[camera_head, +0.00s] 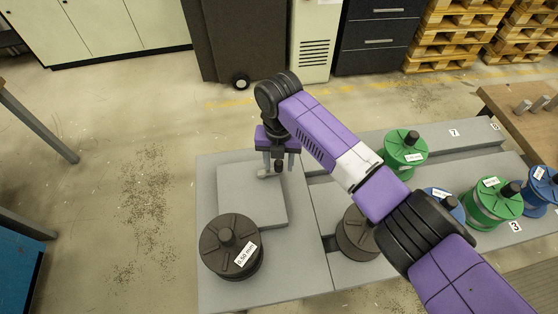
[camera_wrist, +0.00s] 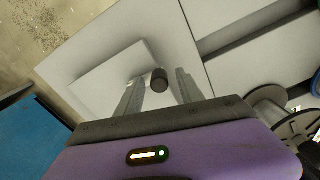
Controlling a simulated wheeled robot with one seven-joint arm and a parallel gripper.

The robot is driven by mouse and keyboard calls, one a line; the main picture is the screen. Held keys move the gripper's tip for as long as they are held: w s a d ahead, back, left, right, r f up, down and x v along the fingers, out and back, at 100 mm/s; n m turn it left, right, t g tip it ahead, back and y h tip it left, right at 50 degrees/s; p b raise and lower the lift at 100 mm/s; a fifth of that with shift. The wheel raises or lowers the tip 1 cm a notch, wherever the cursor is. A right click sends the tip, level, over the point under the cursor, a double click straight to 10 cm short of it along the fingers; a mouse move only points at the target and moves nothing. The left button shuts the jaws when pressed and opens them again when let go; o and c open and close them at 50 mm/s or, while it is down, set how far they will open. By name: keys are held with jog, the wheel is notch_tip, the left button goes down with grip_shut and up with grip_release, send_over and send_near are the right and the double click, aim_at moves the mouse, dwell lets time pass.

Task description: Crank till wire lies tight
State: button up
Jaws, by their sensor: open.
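My gripper (camera_head: 279,163) points down over a raised grey block (camera_head: 238,208) on the grey bench top. A small dark upright knob (camera_head: 278,168) stands between its fingers, next to a pale rounded piece (camera_head: 263,174) on the block. In the wrist view the knob (camera_wrist: 160,79) sits between the two spread fingers of my gripper (camera_wrist: 159,80), with gaps visible beside it. I cannot tell whether a finger touches it. A black spool (camera_head: 226,255) labelled 0.50 mm stands at the block's near edge. No wire can be made out.
A second dark spool (camera_head: 357,235) is partly behind my arm. Green spools (camera_head: 404,151) and blue spools (camera_head: 540,190) stand on the right. A long raised grey beam (camera_head: 450,137) runs along the back. The floor on the left is open, with a blue cabinet (camera_head: 18,272) at its edge.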

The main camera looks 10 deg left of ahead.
jog(key=shift+f, duration=0.3)
grip_shut()
jog(key=shift+r, duration=0.1)
